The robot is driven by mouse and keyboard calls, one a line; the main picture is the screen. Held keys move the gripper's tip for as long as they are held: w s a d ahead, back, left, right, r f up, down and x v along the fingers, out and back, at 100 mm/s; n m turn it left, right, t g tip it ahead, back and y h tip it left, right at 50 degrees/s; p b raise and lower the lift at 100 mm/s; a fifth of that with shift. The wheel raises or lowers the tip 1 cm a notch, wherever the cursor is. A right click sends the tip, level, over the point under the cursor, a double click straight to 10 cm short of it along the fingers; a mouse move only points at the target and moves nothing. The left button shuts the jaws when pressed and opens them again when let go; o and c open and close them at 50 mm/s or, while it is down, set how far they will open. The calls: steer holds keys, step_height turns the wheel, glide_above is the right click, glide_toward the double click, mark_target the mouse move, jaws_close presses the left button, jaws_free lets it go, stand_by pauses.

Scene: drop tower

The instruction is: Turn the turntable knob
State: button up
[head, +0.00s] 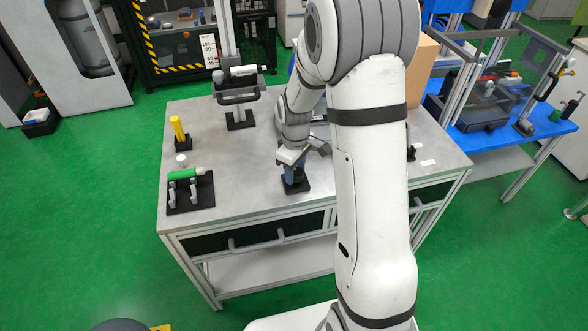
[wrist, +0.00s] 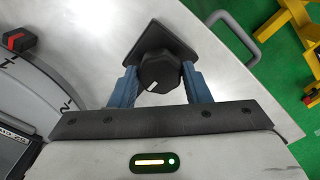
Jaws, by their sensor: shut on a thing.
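The black, many-sided knob (wrist: 160,72) stands on a square black base (wrist: 187,42) in the wrist view; a small white mark shows on its top. My gripper (wrist: 160,80) has one blue finger on each side of the knob and is shut on it. In the head view my gripper (head: 294,174) points down over the black base (head: 296,187) near the table's front edge; the knob is hidden there. A grey dial-like disc (wrist: 30,85) with numbers and dark lines shows at the left of the wrist view, apart from the knob.
On the grey table (head: 235,175) stand a yellow cylinder (head: 178,129) in a black holder, a green-handled part on a black rack (head: 205,192), and a column with a black tray (head: 238,92). A cardboard box (head: 422,75) is behind my arm.

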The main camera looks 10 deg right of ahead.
mark_target(296, 172)
steer(key=m, duration=0.4)
steer(key=shift+m+b, duration=0.45)
steer(key=shift+m, duration=1.75)
steer(key=o, duration=1)
steer(key=shift+r+p, duration=0.3)
steer(key=shift+r, duration=3.6)
